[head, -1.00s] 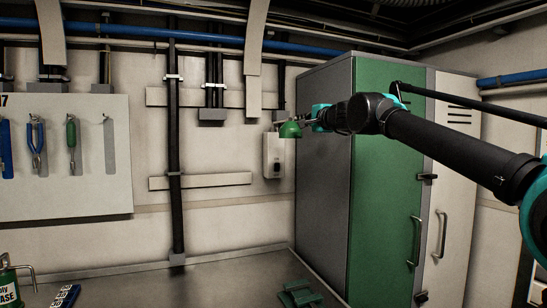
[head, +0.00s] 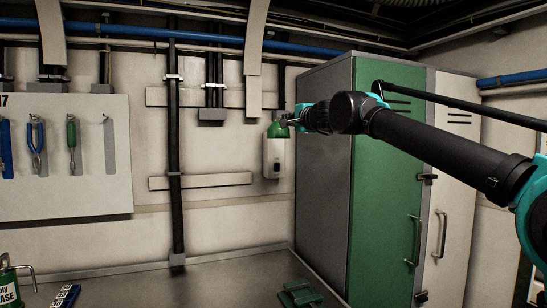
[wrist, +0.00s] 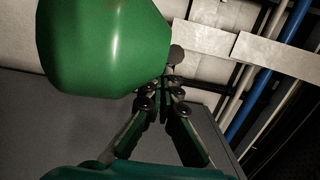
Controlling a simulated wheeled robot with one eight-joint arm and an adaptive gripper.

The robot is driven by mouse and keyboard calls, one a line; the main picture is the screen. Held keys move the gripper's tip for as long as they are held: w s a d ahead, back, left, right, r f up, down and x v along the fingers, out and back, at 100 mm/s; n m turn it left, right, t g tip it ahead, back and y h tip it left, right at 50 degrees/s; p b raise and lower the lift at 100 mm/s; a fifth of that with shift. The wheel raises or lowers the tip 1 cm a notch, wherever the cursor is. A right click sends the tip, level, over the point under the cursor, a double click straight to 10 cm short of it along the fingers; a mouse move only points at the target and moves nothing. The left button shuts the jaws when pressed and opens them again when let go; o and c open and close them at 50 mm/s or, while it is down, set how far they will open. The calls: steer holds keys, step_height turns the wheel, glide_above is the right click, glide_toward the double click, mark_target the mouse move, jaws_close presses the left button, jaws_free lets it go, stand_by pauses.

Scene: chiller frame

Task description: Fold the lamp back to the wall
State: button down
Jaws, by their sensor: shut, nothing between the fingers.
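The lamp's green shade (head: 277,129) is close to the back wall, just left of the grey cabinet side. In the wrist view the shade (wrist: 100,45) is large and fills the upper left. My gripper (head: 291,122) is right beside the shade on its right. In the wrist view its fingers (wrist: 165,82) are together and empty, pointing past the shade's right edge. I cannot tell whether they touch the shade. The lamp's arm and wall mount are mostly hidden behind the shade and my gripper.
A white wall box (head: 273,158) sits just below the shade. The tall grey and green cabinet (head: 325,150) stands close on the right. A tool board (head: 90,190) hangs at left. The wall between board and box has a dark vertical pipe (head: 175,150).

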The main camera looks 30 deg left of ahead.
steer(key=shift+a, duration=0.1)
steer(key=s+a, duration=0.2)
steer(key=a, duration=0.2)
steer(key=shift+s+a, duration=0.3)
steer(key=shift+s, duration=0.1)
steer(key=a, duration=0.1)
steer(key=s+a, duration=0.1)
steer(key=a, duration=0.3)
steer(key=shift+s+a, duration=0.25)
steer(key=shift+s, duration=0.05)
stand_by(0.5)
